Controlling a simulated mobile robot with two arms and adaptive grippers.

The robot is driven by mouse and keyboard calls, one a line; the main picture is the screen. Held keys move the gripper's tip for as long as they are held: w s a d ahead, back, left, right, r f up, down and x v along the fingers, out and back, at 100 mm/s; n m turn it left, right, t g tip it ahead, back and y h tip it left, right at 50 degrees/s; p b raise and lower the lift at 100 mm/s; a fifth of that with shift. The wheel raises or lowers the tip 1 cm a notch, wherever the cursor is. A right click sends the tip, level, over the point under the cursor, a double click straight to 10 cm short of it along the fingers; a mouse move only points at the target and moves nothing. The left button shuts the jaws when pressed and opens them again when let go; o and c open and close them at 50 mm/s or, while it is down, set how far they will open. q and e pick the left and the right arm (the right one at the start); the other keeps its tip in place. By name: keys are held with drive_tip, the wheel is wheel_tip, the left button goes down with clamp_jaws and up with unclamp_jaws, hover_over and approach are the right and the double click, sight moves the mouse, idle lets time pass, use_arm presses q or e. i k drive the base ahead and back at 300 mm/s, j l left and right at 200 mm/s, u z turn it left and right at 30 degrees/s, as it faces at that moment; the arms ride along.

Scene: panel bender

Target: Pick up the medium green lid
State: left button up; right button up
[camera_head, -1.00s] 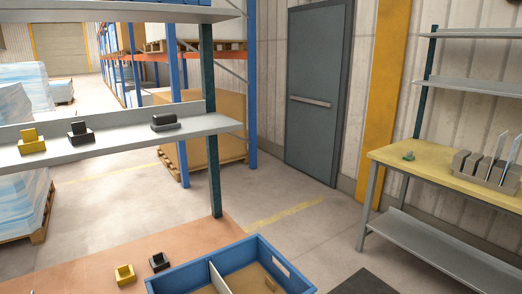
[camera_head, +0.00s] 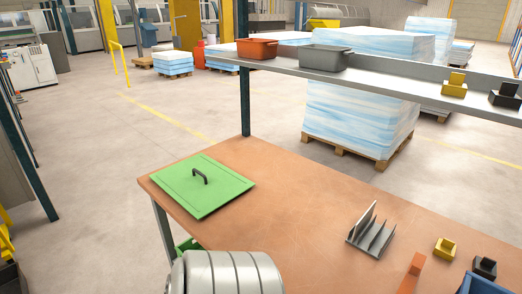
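A green rectangular lid (camera_head: 215,192) with a dark handle (camera_head: 200,176) on top lies flat on the left end of the brown table (camera_head: 300,205), close to the table's corner. It is fully in view and nothing covers it. Neither of my grippers is in view, so I cannot see whether they are open or shut. Part of another green object (camera_head: 187,245) shows below the table's front edge; I cannot tell its full shape.
A grey slotted rack (camera_head: 371,236), a yellow block (camera_head: 445,249), a black block (camera_head: 485,267) and a blue bin (camera_head: 480,284) are on the table's right side. A shelf (camera_head: 385,83) above the back holds an orange bin (camera_head: 257,49) and a grey bin (camera_head: 325,58). The table's middle is clear.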

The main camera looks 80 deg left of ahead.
sight(200, 184)
drive_tip(key=u, duration=2.95)
drive_tip(key=z, duration=2.8)
drive_tip(key=j+u, duration=0.1)
drive_tip(key=u, duration=2.7)
drive_tip(key=j, duration=0.1)
